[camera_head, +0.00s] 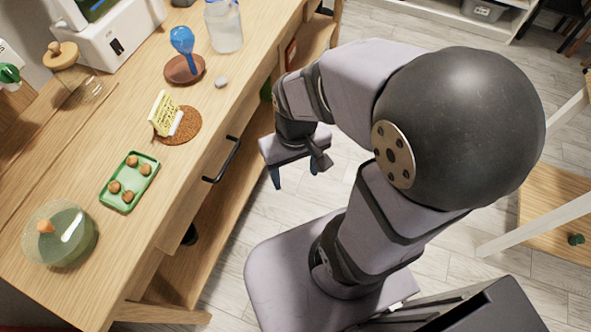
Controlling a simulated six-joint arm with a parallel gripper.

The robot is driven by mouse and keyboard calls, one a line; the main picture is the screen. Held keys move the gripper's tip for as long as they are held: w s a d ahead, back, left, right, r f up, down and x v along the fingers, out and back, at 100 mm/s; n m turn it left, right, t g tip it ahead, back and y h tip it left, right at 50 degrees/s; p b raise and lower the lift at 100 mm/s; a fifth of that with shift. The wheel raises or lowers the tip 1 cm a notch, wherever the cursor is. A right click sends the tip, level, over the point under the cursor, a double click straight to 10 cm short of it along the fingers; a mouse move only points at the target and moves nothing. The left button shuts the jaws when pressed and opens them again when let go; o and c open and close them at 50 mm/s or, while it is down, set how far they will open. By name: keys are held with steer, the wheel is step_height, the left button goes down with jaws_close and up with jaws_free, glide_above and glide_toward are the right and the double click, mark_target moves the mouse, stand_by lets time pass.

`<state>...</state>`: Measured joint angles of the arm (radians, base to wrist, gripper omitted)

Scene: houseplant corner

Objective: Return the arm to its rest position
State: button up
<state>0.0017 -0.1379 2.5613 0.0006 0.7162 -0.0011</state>
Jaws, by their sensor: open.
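My gripper (294,176) hangs over the floor, just off the front edge of the wooden table (60,165). Its two dark fingers point down and stand apart, with nothing seen between them. My arm is folded, with its large dark rounded joint to the right of the gripper and above my base. The gripper is to the right of the drawer's black handle and apart from it, as far as this view shows.
The table holds a green tray (109,193) with several brown balls, a glass bowl (35,245), a cork coaster (190,130) with a yellow packet (163,112), a blue-topped item (182,40) on a brown saucer (172,72), and a jug (224,28). A black handle (228,160) juts from the drawer.

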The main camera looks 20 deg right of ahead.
step_height(320, 180, up, 11)
steer(key=p, duration=1)
steer(key=shift+p, duration=0.4)
